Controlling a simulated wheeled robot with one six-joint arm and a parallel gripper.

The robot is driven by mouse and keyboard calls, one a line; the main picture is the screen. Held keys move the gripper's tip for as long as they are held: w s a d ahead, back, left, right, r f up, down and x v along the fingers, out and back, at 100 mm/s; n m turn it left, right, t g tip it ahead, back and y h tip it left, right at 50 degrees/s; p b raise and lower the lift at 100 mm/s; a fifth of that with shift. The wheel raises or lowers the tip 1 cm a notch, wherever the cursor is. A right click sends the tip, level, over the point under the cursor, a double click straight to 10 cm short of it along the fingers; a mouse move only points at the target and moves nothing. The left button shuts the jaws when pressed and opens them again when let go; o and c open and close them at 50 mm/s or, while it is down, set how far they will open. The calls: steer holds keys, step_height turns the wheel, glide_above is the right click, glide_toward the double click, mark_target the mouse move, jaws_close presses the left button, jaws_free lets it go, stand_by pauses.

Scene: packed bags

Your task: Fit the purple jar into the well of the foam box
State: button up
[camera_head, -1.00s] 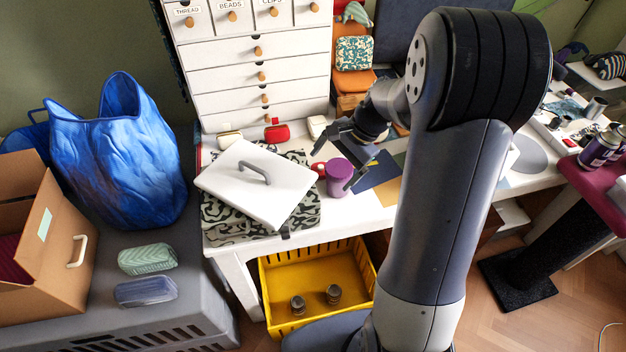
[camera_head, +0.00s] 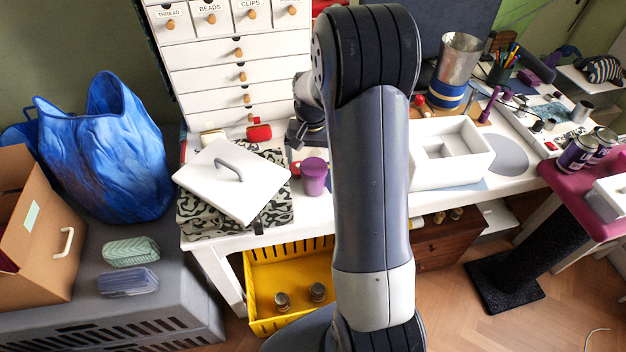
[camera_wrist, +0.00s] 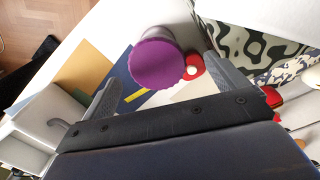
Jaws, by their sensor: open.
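The purple jar (camera_head: 315,177) stands upright on the white table, just right of the patterned case. It also shows in the wrist view (camera_wrist: 158,62), its round purple top toward the camera. My gripper (camera_wrist: 165,84) is open, with one finger on each side of the jar's place in that view; the jar is beyond it and not gripped. In the head view my gripper (camera_head: 298,137) is small and dark behind the jar, partly hidden by my arm. The white foam box (camera_head: 462,172) sits on the table to the right of my arm, its square well open on top.
A white lid (camera_head: 240,188) with a grey handle lies on the black-patterned case (camera_head: 204,214), close left of the jar. A small red item (camera_wrist: 194,66) is beside the jar. A drawer cabinet (camera_head: 204,81) stands behind. A yellow crate (camera_head: 262,318) is below the table.

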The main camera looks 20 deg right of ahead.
mark_target(314, 166)
steer(key=f, duration=0.5)
steer(key=shift+d+f+p, duration=0.1)
steer(key=shift+d+p, duration=0.2)
steer(key=c, duration=1.7)
